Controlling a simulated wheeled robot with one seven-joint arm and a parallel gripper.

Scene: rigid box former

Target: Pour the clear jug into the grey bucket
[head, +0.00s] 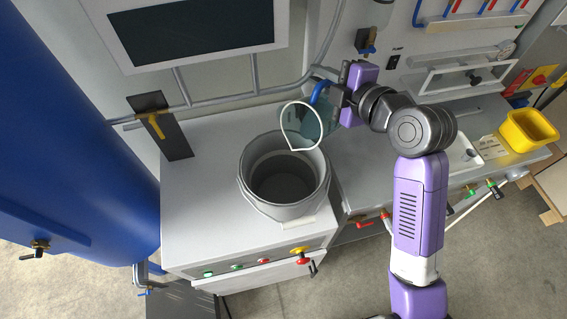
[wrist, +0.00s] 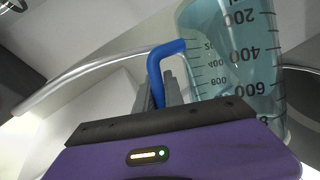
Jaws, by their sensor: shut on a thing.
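The clear jug (head: 311,122) is a bluish see-through measuring jug with a white rim and a blue handle. In the head view it is tipped, with its mouth facing down and left over the back right part of the grey bucket (head: 252,200). My gripper (head: 336,94) is shut on the blue handle (wrist: 155,75) at the jug's right. The bucket stands open on a white cabinet. No stream or liquid can be made out, and the bucket's bottom is in shadow.
The white cabinet top (head: 195,220) is clear left of the bucket. A dark panel with a yellow handle (head: 155,125) stands at its back left. A big blue tank (head: 70,140) is far left. A yellow bin (head: 527,130) sits at right. Pipes and a screen are behind.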

